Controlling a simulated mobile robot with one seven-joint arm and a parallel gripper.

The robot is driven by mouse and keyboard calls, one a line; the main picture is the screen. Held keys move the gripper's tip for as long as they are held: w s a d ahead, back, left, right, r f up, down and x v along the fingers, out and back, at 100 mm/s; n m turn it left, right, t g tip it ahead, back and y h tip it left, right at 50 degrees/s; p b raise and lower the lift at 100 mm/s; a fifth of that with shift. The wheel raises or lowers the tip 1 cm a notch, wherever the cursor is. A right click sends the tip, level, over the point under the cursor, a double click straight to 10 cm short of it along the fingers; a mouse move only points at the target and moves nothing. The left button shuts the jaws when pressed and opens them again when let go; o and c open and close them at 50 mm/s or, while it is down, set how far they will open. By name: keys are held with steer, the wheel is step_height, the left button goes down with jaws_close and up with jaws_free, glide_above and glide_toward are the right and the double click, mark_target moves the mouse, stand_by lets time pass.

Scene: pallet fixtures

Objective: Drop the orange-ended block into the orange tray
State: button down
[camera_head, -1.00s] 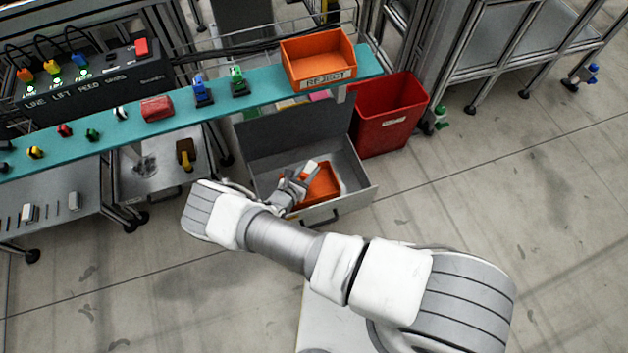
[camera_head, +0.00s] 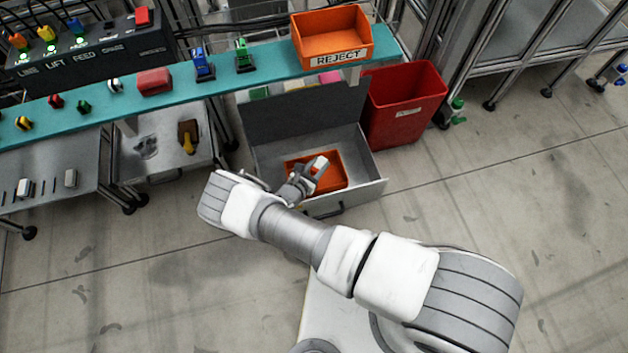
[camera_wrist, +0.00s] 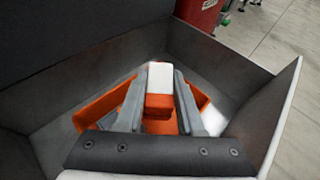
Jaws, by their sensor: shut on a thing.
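My gripper (camera_wrist: 160,98) is shut on a block (camera_wrist: 159,76) with a white upper part and an orange end towards my palm. In the head view my gripper (camera_head: 304,180) is over the orange tray (camera_head: 337,181), which lies inside an open grey drawer (camera_head: 365,187). In the wrist view the tray (camera_wrist: 96,113) shows on both sides of the fingers, behind and below the block. My fingers and palm hide part of the tray. I cannot tell how high the block is above the tray floor.
An orange bin marked REJECT (camera_head: 331,38) stands on the teal shelf (camera_head: 270,80) above the drawer. A red bin (camera_head: 405,105) stands right of the drawer. Open floor lies in front.

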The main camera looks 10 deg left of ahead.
steer(key=shift+f, duration=0.15)
steer(key=shift+c, duration=2.2)
jaws_free()
steer(key=shift+r+p, duration=0.4)
steer(key=shift+r, duration=0.15)
step_height(320, 180, up, 3)
steer(key=shift+r+p, duration=0.1)
steer(key=shift+p, duration=0.85)
steer(key=s+d+r+p, duration=0.1)
steer(key=d+r+p, duration=0.5)
steer(key=d, duration=0.5)
steer(key=shift+d+r, duration=0.35)
